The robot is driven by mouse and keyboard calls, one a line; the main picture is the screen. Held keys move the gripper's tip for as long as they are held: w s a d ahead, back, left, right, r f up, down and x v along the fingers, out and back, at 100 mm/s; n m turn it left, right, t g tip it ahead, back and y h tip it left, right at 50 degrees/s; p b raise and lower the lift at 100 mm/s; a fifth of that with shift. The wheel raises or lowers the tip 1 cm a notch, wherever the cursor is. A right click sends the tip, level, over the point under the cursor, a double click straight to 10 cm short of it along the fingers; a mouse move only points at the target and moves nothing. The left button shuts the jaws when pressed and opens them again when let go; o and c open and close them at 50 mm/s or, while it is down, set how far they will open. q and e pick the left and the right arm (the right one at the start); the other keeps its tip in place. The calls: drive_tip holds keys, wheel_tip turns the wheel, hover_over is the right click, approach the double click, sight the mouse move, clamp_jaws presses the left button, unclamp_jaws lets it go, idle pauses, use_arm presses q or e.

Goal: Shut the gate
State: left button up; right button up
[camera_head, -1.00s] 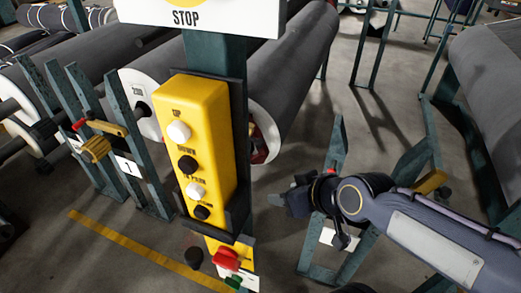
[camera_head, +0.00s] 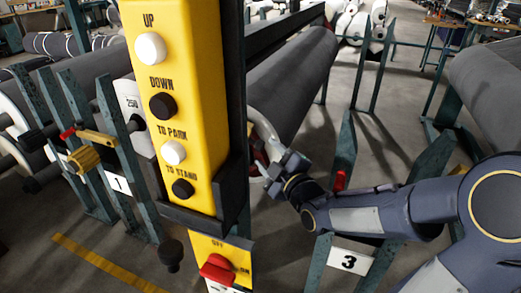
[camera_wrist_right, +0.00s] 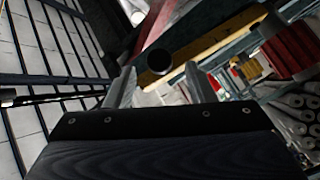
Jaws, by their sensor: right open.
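No part is clearly marked as the gate, and I cannot tell which part it is. Stand 1 (camera_head: 117,185) at the left has dark green posts, a yellow bar with a ribbed yellow knob (camera_head: 84,158) and a small red piece. Stand 3 (camera_head: 349,261) has a red piece (camera_head: 340,181) on its frame. My right gripper (camera_head: 268,166) is open beside the yellow control box, near the end of a grey roll (camera_head: 295,85). In the right wrist view a yellow bar (camera_wrist_right: 205,50) and a dark round end (camera_wrist_right: 159,62) show beyond the open fingers. My left gripper is out of view.
The yellow control box (camera_head: 190,110) on a post stands close in the middle and hides part of the roll. A red switch (camera_head: 217,268) sits below it. Another large roll (camera_head: 490,85) is at the right. Grey floor lies between the stands.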

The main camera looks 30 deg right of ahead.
sight(262, 148)
drive_tip(key=shift+w, duration=2.4)
clamp_jaws()
